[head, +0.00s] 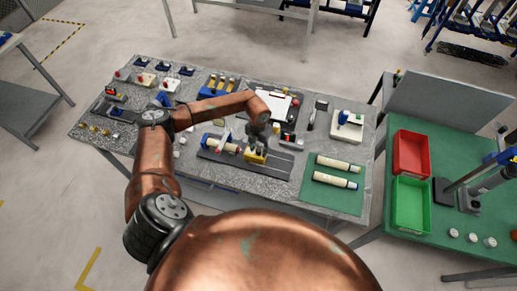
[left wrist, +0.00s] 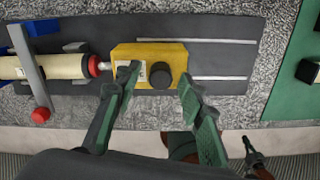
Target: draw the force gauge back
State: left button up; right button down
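The force gauge (left wrist: 150,52) is a yellow block with a pale label and a black round knob (left wrist: 161,76) on a dark grey base plate (left wrist: 225,30). In the head view the gauge (head: 255,157) sits mid-plate. Its left end meets a red tip by a cream cylinder (left wrist: 55,67) held in a blue and grey fixture. My left gripper (left wrist: 159,78) is open, its green-padded fingertips either side of the knob with a visible gap; one overlaps the label. I cannot tell whether they touch the gauge. A dark claw-like shape beyond the table edge (left wrist: 253,156) may be my right gripper.
Pale rail lines (left wrist: 218,78) run right of the gauge, and that stretch of plate is clear. Farther right, a green mat (head: 318,190) holds two cream cylinders. A clipboard (head: 272,105) and a white device (head: 347,125) stand behind. Red (head: 411,136) and green (head: 394,205) bins sit on the right table.

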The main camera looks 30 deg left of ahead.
pick_arm(q)
grip_shut()
dwell(0.5)
jog(key=d+b, duration=0.1)
jog(key=d, duration=0.1)
jog(key=w+d+b, duration=0.1)
jog(key=d, duration=0.2)
jog(key=shift+w+d, duration=0.15)
jog(key=shift+o, duration=0.2)
grip_release()
jog(key=shift+d, duration=0.15)
jog(key=shift+a, duration=0.2)
